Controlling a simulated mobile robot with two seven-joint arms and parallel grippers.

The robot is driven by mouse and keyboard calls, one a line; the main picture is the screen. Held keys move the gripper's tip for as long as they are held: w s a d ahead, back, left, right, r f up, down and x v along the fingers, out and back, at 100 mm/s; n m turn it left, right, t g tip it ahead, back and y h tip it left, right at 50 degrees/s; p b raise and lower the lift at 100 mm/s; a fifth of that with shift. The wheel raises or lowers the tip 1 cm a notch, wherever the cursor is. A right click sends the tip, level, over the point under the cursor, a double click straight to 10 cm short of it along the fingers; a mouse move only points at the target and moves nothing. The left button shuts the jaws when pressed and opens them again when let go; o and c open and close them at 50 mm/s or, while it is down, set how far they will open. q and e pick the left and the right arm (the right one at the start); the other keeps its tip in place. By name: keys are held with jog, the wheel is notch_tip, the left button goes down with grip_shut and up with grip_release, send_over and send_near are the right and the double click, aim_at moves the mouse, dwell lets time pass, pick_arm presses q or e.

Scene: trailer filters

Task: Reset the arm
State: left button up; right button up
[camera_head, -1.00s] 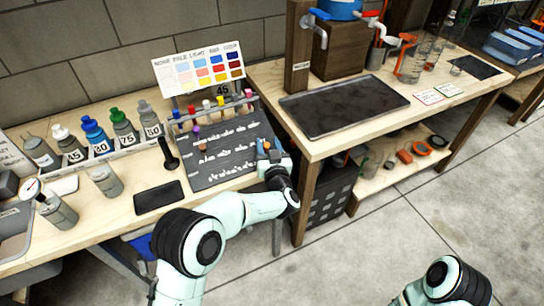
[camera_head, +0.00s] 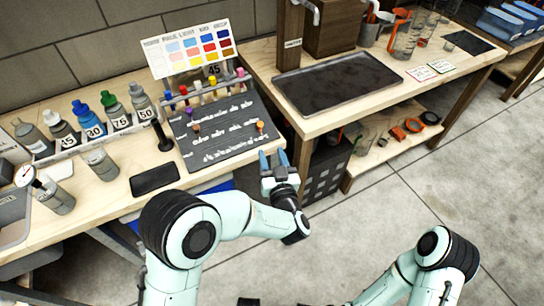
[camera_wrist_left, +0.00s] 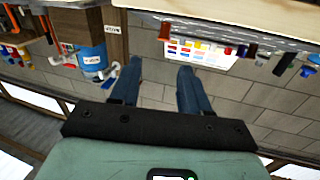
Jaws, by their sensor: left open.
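My left gripper (camera_head: 272,160) is open and empty, just off the front right edge of the dark slanted board (camera_head: 215,138). In the left wrist view its two blue fingers (camera_wrist_left: 158,75) stand apart with nothing between them. Its arm bends in from the bottom left. An orange-topped peg (camera_head: 260,127) stands on the board near its right side, apart from the fingers.
Behind the board are a rack of coloured vials (camera_head: 210,90) and a colour chart (camera_head: 188,48). Several bottles (camera_head: 88,118) and a black pad (camera_head: 155,179) are to the left. A second bench with a dark tray (camera_head: 340,85) stands right. The floor in front is clear.

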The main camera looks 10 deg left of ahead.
pick_arm(q)
jog(key=shift+f, duration=0.1)
jog(key=s+a+f+m+g+h, duration=0.1)
jog(key=s+a+f+g+h, duration=0.15)
jog(key=f, duration=0.85)
jog(key=s+a+f+m+g+h, duration=0.1)
jog(key=s+a+f+g+h, duration=0.15)
jog(key=f, duration=0.85)
jog(key=s+a+f+n+g+h, duration=0.1)
jog(key=s+a+f+g, duration=0.1)
jog(key=s+f+g, duration=0.5)
jog(key=s+f+n+g+h, duration=0.1)
jog(key=s+f+g+h, duration=0.2)
jog(key=s, duration=0.8)
jog(key=s+f+n+g+h, duration=0.15)
jog(key=s+f, duration=0.35)
jog(key=s, duration=0.7)
notch_tip(320, 180, up, 13)
jog(key=g+p, duration=0.1)
jog(key=p, duration=1.2)
jog(key=shift+y, duration=0.35)
pick_arm(e)
notch_tip(320, 180, up, 13)
jog(key=shift+w+f+g, duration=0.2)
jog(key=shift+w+g, duration=0.1)
